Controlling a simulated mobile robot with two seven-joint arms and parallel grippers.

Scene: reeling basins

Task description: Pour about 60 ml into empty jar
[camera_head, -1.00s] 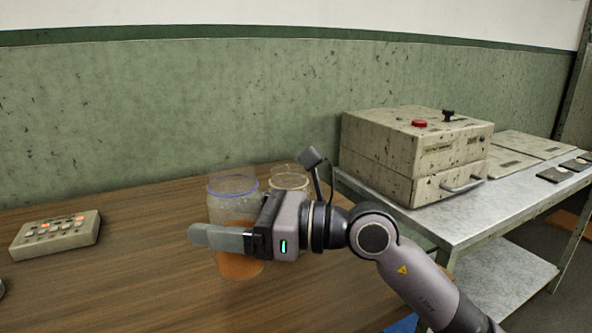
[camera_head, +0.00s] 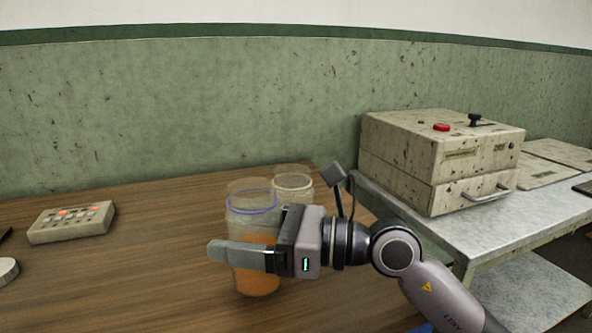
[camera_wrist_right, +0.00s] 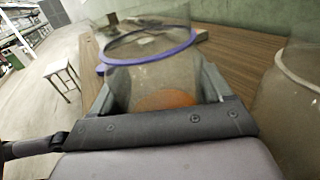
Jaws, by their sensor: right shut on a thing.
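A clear jar with a blue-violet ring and orange liquid in its lower part (camera_head: 257,282) stands upright, on or just above the wooden table; I cannot tell which. My right gripper (camera_head: 240,256) is shut on this jar, its fingers across the jar's middle. The jar's ring (camera_wrist_right: 150,47) and some orange content also show in the right wrist view. A second clear jar with a pale ring (camera_head: 293,183) stands just behind and right of it, partly hidden by the first jar and my gripper. It looks empty where it shows. My left gripper is not in view.
A small panel with lit buttons (camera_head: 72,222) lies on the table (camera_head: 150,270) at left. A round metal thing (camera_head: 8,271) sits at the left edge. A worn box machine (camera_head: 440,160) stands on a metal bench at right. The table's left middle is clear.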

